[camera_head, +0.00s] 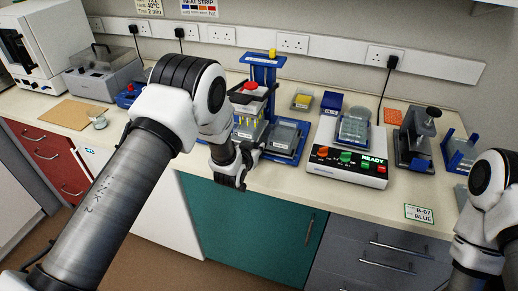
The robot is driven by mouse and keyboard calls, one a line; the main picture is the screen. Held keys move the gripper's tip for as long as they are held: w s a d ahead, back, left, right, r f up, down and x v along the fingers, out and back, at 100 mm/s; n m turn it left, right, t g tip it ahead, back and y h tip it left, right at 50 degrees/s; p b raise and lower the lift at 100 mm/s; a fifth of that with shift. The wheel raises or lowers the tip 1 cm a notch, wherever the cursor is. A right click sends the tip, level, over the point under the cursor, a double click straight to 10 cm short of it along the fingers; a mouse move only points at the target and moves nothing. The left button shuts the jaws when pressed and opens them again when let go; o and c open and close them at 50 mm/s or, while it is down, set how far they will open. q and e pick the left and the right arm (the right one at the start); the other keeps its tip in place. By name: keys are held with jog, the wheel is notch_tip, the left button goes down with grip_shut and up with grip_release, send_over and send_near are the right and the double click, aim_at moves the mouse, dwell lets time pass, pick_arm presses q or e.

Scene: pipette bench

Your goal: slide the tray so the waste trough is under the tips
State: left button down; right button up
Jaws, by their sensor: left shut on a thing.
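A blue pipetting stand (263,62) rises at the back of the bench, with a red-topped head (250,87) on its left side. A blue tray (293,153) lies at the stand's foot. A grey, clear-walled container (286,134) sits on its right part; I cannot tell whether it is the waste trough. My left gripper (238,178) is shut at the tray's front left, apparently on the tray; the contact is hidden. My right arm shows at lower right, its gripper out of view.
A white device with coloured knobs and a READY display (346,167) stands right of the tray. Beyond are a grey instrument (416,140) and a blue rack (460,150).

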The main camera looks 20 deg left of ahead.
pick_arm(q)
jog(key=a+b, duration=0.1)
jog(key=a, duration=0.5)
jog(key=a+b, duration=0.1)
jog(key=a, duration=0.5)
jog(key=shift+w, duration=0.2)
jog(key=shift+d+r, duration=0.1)
jog(key=shift+d, duration=0.15)
jog(key=c, duration=1)
grip_release()
jog(key=shift+a, duration=0.35)
jog(key=shift+s, duration=0.2)
jog(key=v, duration=1.1)
jog(key=shift+s, duration=0.3)
